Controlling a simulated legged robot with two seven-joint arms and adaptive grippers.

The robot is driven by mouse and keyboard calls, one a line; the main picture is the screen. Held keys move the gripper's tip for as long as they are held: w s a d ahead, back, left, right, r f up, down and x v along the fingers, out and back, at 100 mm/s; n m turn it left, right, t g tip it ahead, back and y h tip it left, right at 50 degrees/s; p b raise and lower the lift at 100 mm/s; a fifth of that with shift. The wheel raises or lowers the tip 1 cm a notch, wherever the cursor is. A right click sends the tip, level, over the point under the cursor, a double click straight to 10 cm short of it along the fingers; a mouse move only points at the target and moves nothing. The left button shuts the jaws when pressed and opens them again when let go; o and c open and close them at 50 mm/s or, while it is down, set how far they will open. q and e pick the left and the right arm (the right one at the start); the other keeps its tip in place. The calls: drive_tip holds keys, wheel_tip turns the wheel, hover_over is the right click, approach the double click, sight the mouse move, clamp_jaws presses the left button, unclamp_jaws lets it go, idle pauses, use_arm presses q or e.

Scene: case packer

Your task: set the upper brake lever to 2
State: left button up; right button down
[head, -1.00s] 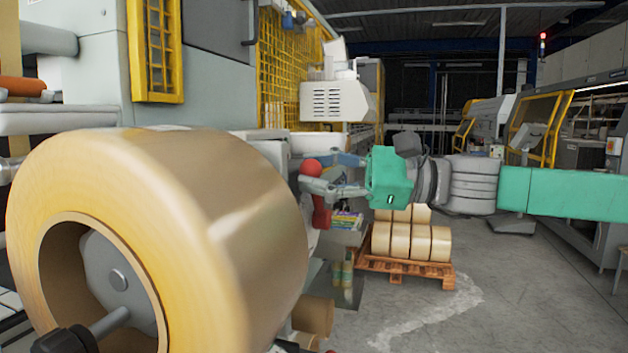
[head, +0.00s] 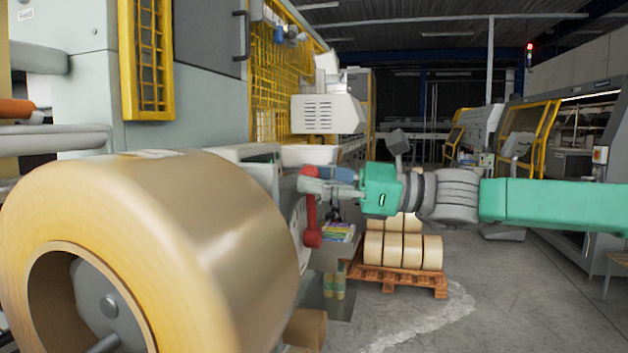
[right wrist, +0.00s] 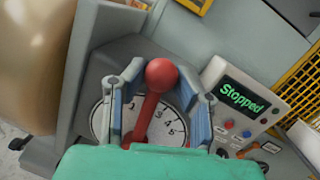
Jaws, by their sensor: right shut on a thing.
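A red brake lever (head: 311,222) with a ball knob stands on the machine side beyond the big tape roll. In the right wrist view the ball knob (right wrist: 161,73) and the red shaft rise over a white round dial (right wrist: 170,125) with black numerals. A 4 and a 5 show right of the shaft; which mark the lever points to cannot be told. My right gripper (head: 318,180) is shut on the lever near its knob, and its fingers (right wrist: 160,88) lie on both sides of it. My left gripper is not in view.
A large tan tape roll (head: 190,230) fills the left foreground. A control panel with a "Stopped" screen (right wrist: 243,96) sits right of the dial. A pallet (head: 395,278) with several rolls stands on the floor behind. The floor at the right is open.

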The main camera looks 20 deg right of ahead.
drive_tip(key=shift+r, duration=0.2)
drive_tip(key=c, duration=1.2)
unclamp_jaws()
drive_tip(key=shift+f, duration=0.1)
drive_tip(key=shift+d, duration=0.3)
drive_tip(key=v, duration=1.1)
drive_tip(key=shift+d, duration=0.2)
drive_tip(key=shift+s+a+f, duration=0.1)
drive_tip(key=shift+s+a, duration=0.05)
